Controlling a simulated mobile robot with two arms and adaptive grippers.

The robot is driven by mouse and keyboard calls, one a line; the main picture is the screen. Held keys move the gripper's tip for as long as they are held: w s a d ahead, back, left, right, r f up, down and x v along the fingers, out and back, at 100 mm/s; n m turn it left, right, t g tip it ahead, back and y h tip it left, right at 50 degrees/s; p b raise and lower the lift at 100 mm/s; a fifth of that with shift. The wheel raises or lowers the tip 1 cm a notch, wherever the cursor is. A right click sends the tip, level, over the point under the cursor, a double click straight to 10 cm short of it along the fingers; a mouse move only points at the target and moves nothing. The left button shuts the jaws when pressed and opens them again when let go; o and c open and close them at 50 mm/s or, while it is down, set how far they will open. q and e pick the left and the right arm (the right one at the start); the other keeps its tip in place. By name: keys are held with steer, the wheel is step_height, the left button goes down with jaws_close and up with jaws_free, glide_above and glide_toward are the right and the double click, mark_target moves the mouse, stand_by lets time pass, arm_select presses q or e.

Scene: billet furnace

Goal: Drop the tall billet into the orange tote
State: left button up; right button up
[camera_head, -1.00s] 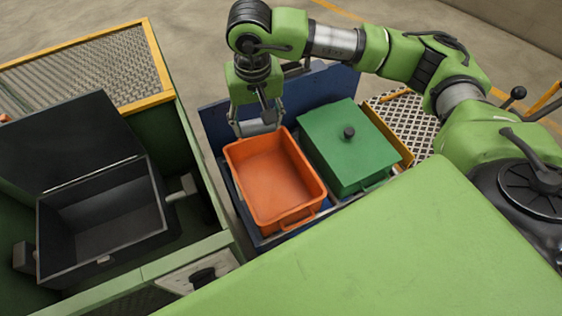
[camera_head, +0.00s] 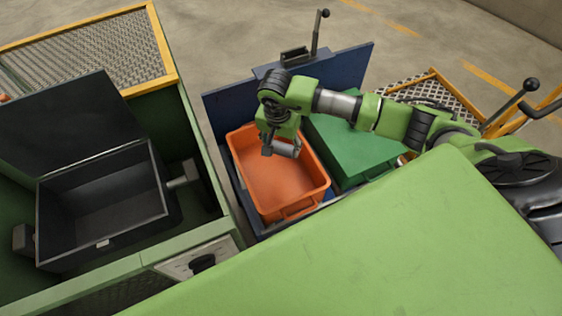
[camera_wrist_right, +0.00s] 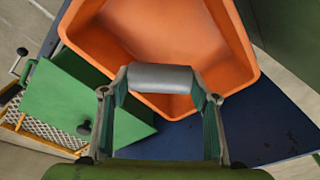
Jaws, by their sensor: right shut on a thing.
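The orange tote (camera_head: 278,185) stands open in the middle of the head view, and its inside looks empty. It also fills the top of the right wrist view (camera_wrist_right: 160,40). My right gripper (camera_head: 270,148) is over the tote's far part. It is shut on a grey metal billet (camera_head: 286,150), a cylinder held lying sideways. In the right wrist view the billet (camera_wrist_right: 160,78) spans between the two fingertips, with the tote's rim and inside behind it. Its height above the tote is hard to judge. My left gripper is not in view.
A green lidded box (camera_head: 350,145) stands right beside the tote, partly behind my right arm. A blue panel (camera_head: 235,108) rises behind the tote. An open black box (camera_head: 105,205) sits at the left.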

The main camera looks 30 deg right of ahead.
step_height(320, 180, down, 5)
steer(key=b, duration=0.2)
steer(key=shift+w+b, duration=0.1)
steer(key=shift+b, duration=0.25)
steer(key=o, duration=1.9)
steer(key=r, duration=0.8)
steer(key=s+a+r, duration=0.1)
steer(key=r, duration=0.3)
steer(key=shift+s, duration=0.1)
